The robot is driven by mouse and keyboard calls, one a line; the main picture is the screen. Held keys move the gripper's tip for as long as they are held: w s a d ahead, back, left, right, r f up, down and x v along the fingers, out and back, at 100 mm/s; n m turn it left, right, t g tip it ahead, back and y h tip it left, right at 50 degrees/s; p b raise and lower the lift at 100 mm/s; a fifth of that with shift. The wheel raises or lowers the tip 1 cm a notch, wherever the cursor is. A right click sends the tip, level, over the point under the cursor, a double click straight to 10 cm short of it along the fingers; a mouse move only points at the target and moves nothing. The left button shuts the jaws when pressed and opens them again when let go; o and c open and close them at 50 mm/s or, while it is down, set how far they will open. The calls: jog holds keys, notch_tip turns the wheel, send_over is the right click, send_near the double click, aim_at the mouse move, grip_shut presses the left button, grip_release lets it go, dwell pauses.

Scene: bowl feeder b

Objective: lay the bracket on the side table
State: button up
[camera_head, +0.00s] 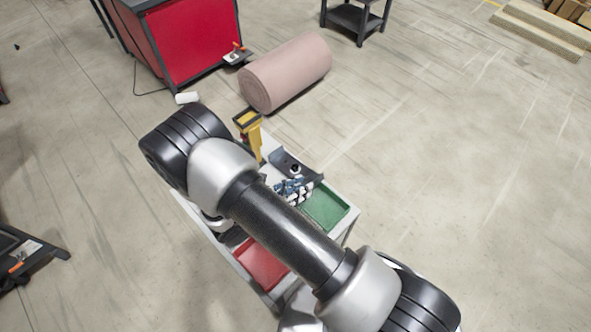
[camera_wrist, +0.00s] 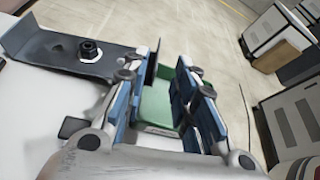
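The bracket appears to be a dark grey bent metal plate (camera_wrist: 55,48) at the upper left of the wrist view, with a black round knob on it. Its upturned right end stands just beyond and between my fingertips. The plate also shows in the head view (camera_head: 283,157), on a light table top (camera_head: 343,229). My gripper (camera_wrist: 154,72) has blue finger pads set apart, with a gap between them. In the head view my gripper (camera_head: 292,190) is beside the plate, partly hidden by my arm. I cannot tell whether the fingers touch the plate, or which table is the side table.
A green bin (camera_head: 325,207) and a red bin (camera_head: 262,264) are on the same table. A yellow post-like object (camera_head: 250,130) stands at its far end. Beyond are a pink roll (camera_head: 287,72), a red cabinet (camera_head: 190,45) and a dark table (camera_head: 354,18).

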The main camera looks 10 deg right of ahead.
aim_at(315, 180)
jog(key=b+x, duration=0.1)
jog(key=x, duration=0.5)
jog(key=shift+w+a+r, duration=0.1)
jog(key=shift+w, duration=0.1)
jog(key=shift+c, duration=0.2)
grip_shut()
dwell(0.7)
